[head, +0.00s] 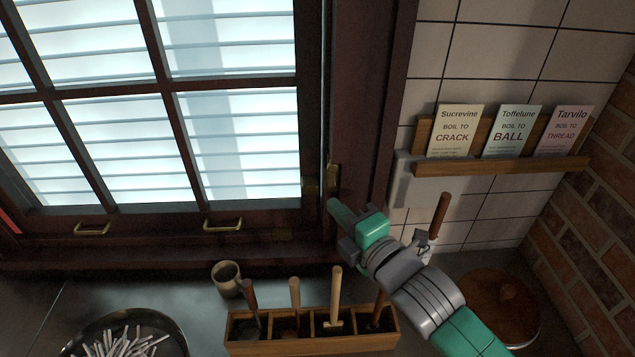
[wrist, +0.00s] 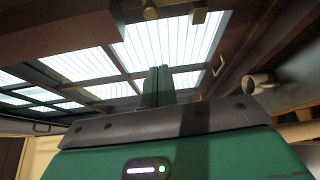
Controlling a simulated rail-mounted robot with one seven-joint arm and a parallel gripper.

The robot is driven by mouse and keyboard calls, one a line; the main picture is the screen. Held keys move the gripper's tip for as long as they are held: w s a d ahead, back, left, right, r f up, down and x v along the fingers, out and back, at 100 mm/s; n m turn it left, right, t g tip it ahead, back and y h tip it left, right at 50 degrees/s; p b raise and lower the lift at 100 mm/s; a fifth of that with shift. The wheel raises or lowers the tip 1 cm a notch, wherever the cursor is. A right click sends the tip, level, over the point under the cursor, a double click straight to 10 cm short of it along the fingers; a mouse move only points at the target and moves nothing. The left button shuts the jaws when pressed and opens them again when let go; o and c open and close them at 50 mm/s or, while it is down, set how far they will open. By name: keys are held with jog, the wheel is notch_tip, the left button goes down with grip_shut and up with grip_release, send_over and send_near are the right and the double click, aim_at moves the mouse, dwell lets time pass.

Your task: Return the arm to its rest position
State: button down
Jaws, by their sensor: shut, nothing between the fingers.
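My gripper (head: 336,207) is teal and grey and reaches up and left in the head view, toward the right side of the window frame. Its green fingers are together and empty in the wrist view (wrist: 157,82). The fingertips appear just below the brass window latch (head: 332,180); I cannot tell whether they touch it. My arm comes in from the lower right and hides part of the counter and the right end of the tool box.
The window (head: 200,110) looks closed. A wooden tool box (head: 290,345), a mug (head: 226,278) and a dark bowl of white sticks (head: 125,335) stand on the counter. A card rack (head: 500,165) hangs on the tiled wall. A round brown lid (head: 497,305) lies right of my arm.

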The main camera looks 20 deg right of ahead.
jog(key=s+a+r+m+t+y, duration=0.2)
jog(key=a+r+y, duration=0.1)
jog(key=a+r, duration=0.9)
jog(key=s+a+r+m+t+y, duration=0.1)
jog(key=s+a+r+t+y, duration=0.15)
jog(key=a+r, duration=0.9)
jog(key=s+a+r+m+t+h, duration=0.1)
jog(key=s+a+r+m+t, duration=0.1)
jog(key=s+r+m, duration=0.35)
jog(key=s+d+m+t+h, duration=0.1)
jog(key=s+d+m+h, duration=0.45)
jog(key=m, duration=0.75)
notch_tip(320, 180, up, 25)
jog(key=s+a+h+p, duration=0.1)
jog(key=p, duration=2.4)
jog(key=shift+s+a+r+n, duration=0.15)
jog(key=shift+s+a+n, duration=0.1)
jog(key=shift+a+n, duration=0.1)
